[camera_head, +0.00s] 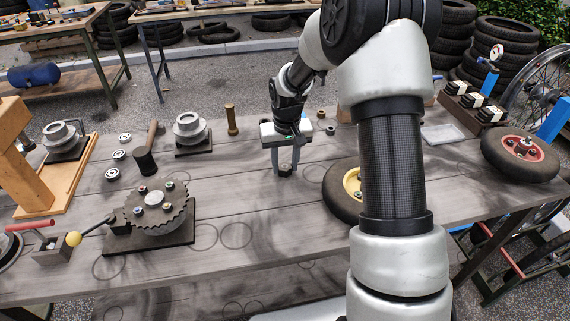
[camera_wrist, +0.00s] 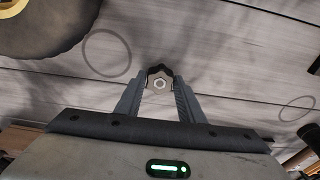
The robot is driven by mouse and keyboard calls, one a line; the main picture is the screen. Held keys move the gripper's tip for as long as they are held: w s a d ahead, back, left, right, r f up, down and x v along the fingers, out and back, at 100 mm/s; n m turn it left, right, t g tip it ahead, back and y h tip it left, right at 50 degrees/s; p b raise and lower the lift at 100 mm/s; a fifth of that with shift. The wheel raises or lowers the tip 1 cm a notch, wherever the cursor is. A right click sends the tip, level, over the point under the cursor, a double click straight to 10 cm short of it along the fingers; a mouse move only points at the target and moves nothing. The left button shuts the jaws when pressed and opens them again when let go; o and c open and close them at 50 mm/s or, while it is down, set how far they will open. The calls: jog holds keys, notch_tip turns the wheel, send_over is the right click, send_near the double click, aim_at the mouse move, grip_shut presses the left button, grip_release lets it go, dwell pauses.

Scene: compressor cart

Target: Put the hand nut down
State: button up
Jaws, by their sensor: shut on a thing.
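The hand nut (camera_wrist: 159,72) is a small dark lobed knob with a pale metal hex centre. In the wrist view it sits between the two fingertips of my gripper (camera_wrist: 159,88), which is shut on it. In the head view my gripper (camera_head: 285,170) points down over the middle of the wooden table (camera_head: 265,205), its fingertips close to the boards. The nut is hardly visible there between the fingers. I cannot tell whether the nut touches the table.
A wheel with a yellow hub (camera_head: 345,190) lies right of my gripper, partly behind my arm. A toothed disc fixture (camera_head: 155,208) stands front left. A brass-coloured post (camera_head: 232,120) and a round fixture (camera_head: 190,130) stand behind left. Bare boards with drawn circles lie in front.

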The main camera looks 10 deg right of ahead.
jog(key=shift+f, duration=0.15)
jog(key=o, duration=1.2)
